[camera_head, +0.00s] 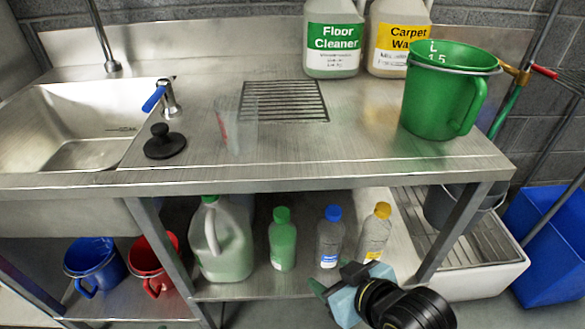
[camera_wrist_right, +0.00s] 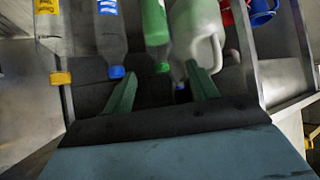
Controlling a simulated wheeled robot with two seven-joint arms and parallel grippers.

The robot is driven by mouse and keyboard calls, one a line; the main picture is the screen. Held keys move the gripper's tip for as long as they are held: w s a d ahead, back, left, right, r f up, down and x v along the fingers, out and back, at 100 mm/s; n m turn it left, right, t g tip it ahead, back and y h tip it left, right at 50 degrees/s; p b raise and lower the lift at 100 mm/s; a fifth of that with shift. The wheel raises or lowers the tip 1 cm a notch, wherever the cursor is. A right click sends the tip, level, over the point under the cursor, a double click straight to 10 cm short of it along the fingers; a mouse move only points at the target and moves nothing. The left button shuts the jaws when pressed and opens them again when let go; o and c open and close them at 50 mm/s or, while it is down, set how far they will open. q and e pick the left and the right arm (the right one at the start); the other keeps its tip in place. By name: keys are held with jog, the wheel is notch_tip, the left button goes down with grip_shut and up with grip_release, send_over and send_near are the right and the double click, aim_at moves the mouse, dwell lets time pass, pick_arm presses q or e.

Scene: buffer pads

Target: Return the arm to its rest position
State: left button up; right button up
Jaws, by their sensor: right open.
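My right gripper (camera_head: 322,286) is low at the front of the sink bench, in front of the lower shelf. In the right wrist view its two green fingers (camera_wrist_right: 162,88) are spread apart, with nothing held between them. The green-capped bottle (camera_head: 282,240) and the blue-capped bottle (camera_head: 330,238) stand on the shelf beyond it. The yellow-capped bottle (camera_head: 375,232) stands to their right. The wrist view looks upside down and shows the green bottle (camera_wrist_right: 155,22) beyond the fingers. My left gripper is not in view.
A white-handled jug (camera_head: 222,245) stands left on the shelf, beside red (camera_head: 150,262) and blue (camera_head: 95,265) buckets. The steel bench top (camera_head: 290,145) carries a green bucket (camera_head: 440,95), a clear measuring cup (camera_head: 232,125) and two large jugs. A bench leg (camera_head: 455,232) stands to the right.

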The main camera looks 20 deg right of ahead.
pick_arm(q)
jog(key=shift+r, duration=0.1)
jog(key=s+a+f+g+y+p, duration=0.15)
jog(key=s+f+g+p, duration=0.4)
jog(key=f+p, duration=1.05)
pick_arm(e)
jog(key=s+d+f+g+h+p, duration=0.1)
jog(key=s+f+g, duration=0.15)
jog(key=f, duration=0.35)
jog(key=s+d+f+g+p, duration=0.1)
jog(key=s+f+g+p, duration=0.1)
jog(key=s+f, duration=0.35)
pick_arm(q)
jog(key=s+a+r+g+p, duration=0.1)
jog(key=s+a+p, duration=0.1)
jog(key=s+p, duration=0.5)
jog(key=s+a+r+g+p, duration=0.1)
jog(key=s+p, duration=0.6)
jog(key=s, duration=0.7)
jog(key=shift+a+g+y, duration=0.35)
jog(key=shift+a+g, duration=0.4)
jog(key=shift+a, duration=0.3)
pick_arm(e)
jog(key=s+d+f+g, duration=0.1)
jog(key=s+d+g, duration=0.1)
jog(key=s, duration=0.7)
jog(key=s+d+f+g+h, duration=0.1)
jog(key=s+d+g, duration=0.1)
jog(key=s, duration=0.7)
jog(key=shift+s+d, duration=0.3)
